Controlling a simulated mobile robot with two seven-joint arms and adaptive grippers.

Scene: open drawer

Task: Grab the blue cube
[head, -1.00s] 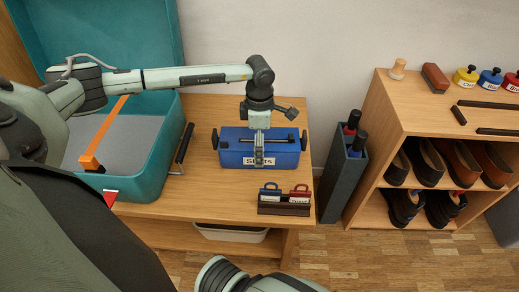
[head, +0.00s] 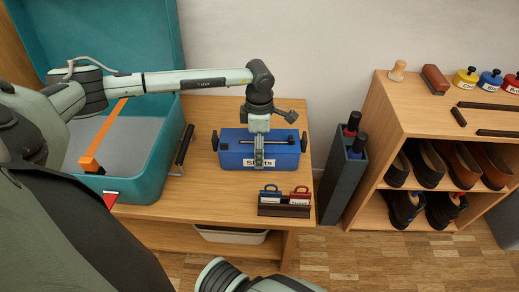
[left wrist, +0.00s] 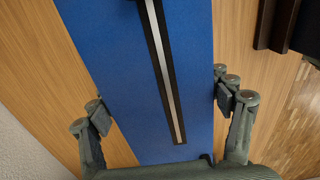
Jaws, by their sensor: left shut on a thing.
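The blue thing under my left gripper is a long blue box (head: 229,153) with a white label and black side handles, on the wooden bench; it is not a plain cube. It also fills the middle of the left wrist view (left wrist: 110,60), with a dark and silver bar along its top. My left gripper (head: 259,163) points down over the middle of the box. In the left wrist view its two fingers (left wrist: 162,105) straddle the box, one at each long side, shut on it. The gripper hides part of the label.
A teal open case (head: 157,170) stands left of the box. A dark holder (head: 285,210) with a blue and a red tag sits in front. A dark upright bin (head: 340,185) and a wooden shoe shelf (head: 400,110) stand to the right.

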